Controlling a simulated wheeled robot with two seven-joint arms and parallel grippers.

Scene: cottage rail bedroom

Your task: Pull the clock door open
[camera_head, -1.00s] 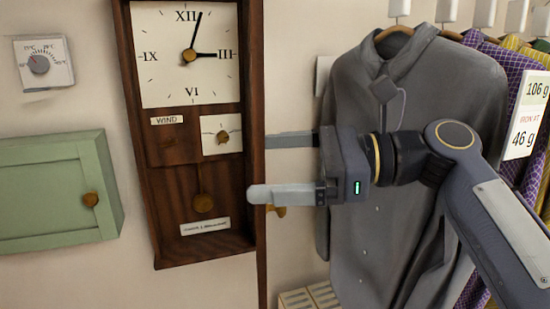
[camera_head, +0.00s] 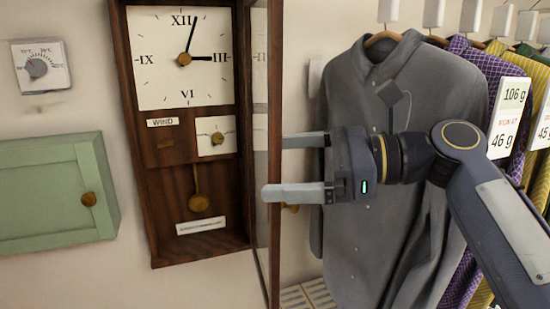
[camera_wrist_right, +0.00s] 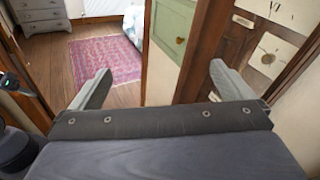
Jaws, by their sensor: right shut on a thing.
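The wall clock (camera_head: 186,150) has a dark wooden case with a white dial, a WIND label and a brass pendulum. Its glazed, wood-framed door (camera_head: 274,150) is hinged away from the case and stands ajar, seen nearly edge-on in the head view. A brass knob (camera_head: 291,208) shows partly behind my lower finger.
A grey shirt (camera_head: 390,170) hangs right behind my right gripper, with more clothes on the rail beyond. A green cabinet (camera_head: 45,190) and a thermostat (camera_head: 42,66) are on the wall at left. The right wrist view shows open floor with a red rug (camera_wrist_right: 103,60).

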